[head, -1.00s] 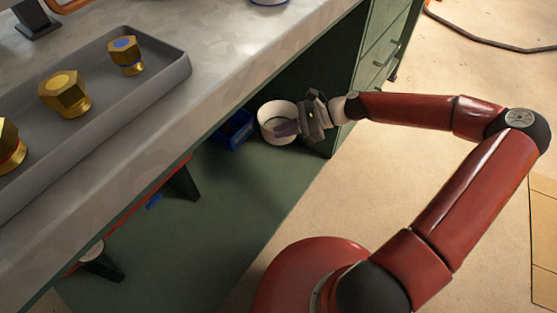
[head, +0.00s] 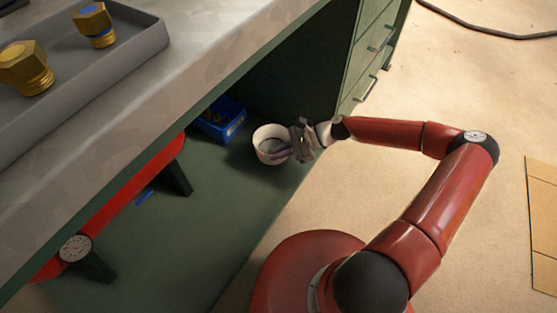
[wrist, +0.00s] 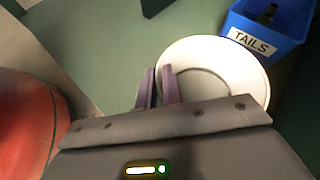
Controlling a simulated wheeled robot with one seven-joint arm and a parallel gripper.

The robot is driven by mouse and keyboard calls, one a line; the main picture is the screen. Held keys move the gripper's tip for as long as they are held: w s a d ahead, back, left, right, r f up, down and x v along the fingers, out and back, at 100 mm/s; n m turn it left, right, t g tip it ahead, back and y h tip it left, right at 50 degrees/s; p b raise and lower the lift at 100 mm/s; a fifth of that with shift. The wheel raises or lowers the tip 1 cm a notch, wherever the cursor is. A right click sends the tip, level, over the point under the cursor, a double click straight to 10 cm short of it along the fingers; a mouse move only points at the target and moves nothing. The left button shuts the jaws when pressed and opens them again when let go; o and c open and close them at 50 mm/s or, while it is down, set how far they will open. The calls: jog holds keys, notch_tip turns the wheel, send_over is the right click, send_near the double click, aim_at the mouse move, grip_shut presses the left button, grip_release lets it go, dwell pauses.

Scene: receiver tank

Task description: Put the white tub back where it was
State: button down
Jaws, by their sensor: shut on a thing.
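The white tub (head: 259,150) is round and open-topped, over the green lower shelf beneath the bench. My gripper (head: 285,153) is shut on the tub's wall on the right side. In the wrist view my gripper (wrist: 158,88) has one finger inside the tub (wrist: 222,78) and one outside, pinching the rim. The tub looks upright and its visible inside looks empty. I cannot tell whether its base touches the shelf.
A blue bin (head: 231,130), labelled "TAILS" in the wrist view (wrist: 262,30), stands beside the tub. A red body with a gauge (head: 76,248) stands left on dark legs. Green drawers (head: 372,60) rise behind. The shelf (head: 190,225) in front is mostly clear.

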jog(key=shift+f, duration=1.95)
jog(key=shift+b, duration=0.3)
jog(key=c, duration=1.5)
grip_release()
jog(key=shift+c, duration=0.2)
